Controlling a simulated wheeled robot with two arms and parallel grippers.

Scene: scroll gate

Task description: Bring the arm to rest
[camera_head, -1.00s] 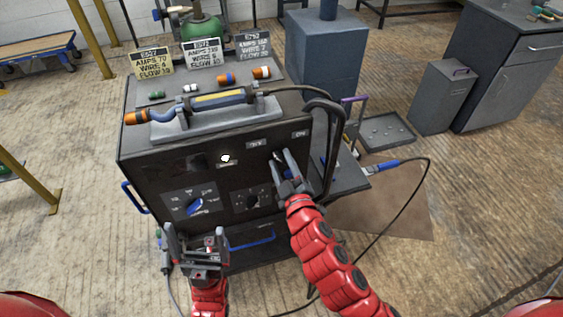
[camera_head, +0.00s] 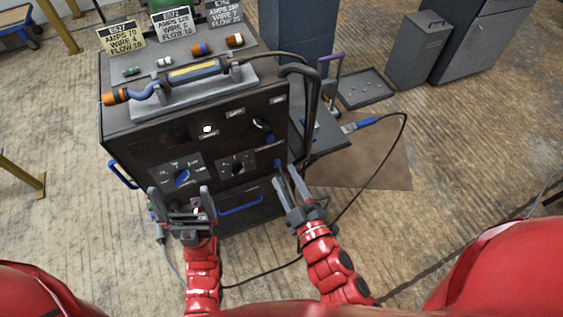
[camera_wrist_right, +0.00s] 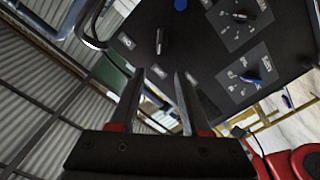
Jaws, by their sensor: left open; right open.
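My right gripper (camera_head: 292,190) is open and empty, low in front of the right side of the black welding machine's front panel (camera_head: 225,150), clear of its knobs. In the right wrist view the open fingers (camera_wrist_right: 165,95) show with nothing between them, the panel and its dark knobs (camera_wrist_right: 162,42) beyond. My left gripper (camera_head: 179,197) is open in front of the lower left of the panel, below a dial with a blue pointer (camera_head: 182,176). Nothing shows between its fingers.
A torch (camera_head: 180,78) lies on a grey holder on top of the machine, with several small coloured parts and cards (camera_head: 171,23) behind. A blue handle (camera_head: 240,206) sits low on the front. A cable with a blue connector (camera_head: 360,125) loops over the floor at right.

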